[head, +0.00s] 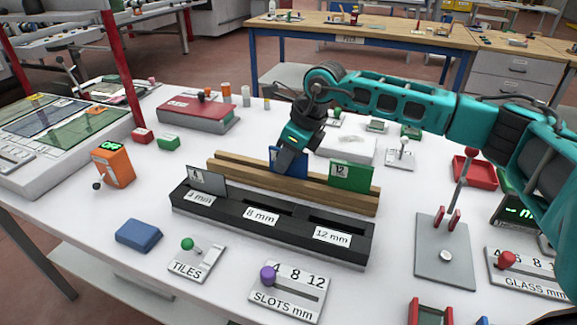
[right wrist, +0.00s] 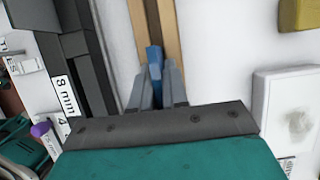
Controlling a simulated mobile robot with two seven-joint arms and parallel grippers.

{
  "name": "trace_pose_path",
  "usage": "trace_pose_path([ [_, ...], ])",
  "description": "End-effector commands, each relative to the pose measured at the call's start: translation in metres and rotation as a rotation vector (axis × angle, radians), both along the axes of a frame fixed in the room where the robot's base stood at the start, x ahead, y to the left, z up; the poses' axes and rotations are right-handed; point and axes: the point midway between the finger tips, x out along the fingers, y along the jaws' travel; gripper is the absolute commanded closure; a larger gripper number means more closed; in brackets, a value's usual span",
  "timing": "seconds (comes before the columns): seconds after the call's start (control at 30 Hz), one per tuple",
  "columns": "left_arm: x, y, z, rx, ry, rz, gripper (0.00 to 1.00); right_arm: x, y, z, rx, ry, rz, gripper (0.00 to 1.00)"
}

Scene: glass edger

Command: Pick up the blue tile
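The blue tile (head: 274,157) stands upright in the wooden rack (head: 228,168), left of a green tile (head: 351,176) marked 12. My right gripper (head: 288,160) comes down over the blue tile and hides part of it. In the right wrist view, the blue tile (right wrist: 154,60) shows edge-on between the two grey fingers (right wrist: 157,85). The fingers lie close against it on both sides, with no clear gap. The tile's lower edge is hidden, so I cannot tell whether it is lifted. My left gripper is out of view.
A black slotted block (head: 270,223) marked 8 mm and 12 mm stands in front of the rack, with a grey tile (head: 207,180) at its left. A blue block (head: 138,235), an orange device (head: 114,165) and slider panels (head: 288,292) stand around it. A white box (head: 345,148) lies behind.

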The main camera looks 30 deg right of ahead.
Motion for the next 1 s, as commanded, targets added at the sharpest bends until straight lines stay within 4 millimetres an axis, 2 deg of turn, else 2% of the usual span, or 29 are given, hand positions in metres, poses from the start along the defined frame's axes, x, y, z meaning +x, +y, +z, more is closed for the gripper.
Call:
trace_pose_path([
  [0.03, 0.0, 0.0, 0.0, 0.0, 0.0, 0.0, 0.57, 0.0, 0.0, 0.0, 0.0, 0.0, 0.0, 0.91],
  [0.13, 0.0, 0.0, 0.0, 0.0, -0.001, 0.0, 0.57, 0.0, 0.0, 0.0, 0.0, 0.0, 0.0, 1.0],
  [0.8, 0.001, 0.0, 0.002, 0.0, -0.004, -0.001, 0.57, 0.0, 0.0, 0.002, 0.001, -0.002, 0.0, 1.0],
  [1.0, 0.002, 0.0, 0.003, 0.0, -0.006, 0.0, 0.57, 0.001, 0.0, 0.014, 0.001, -0.004, -0.001, 1.0],
])
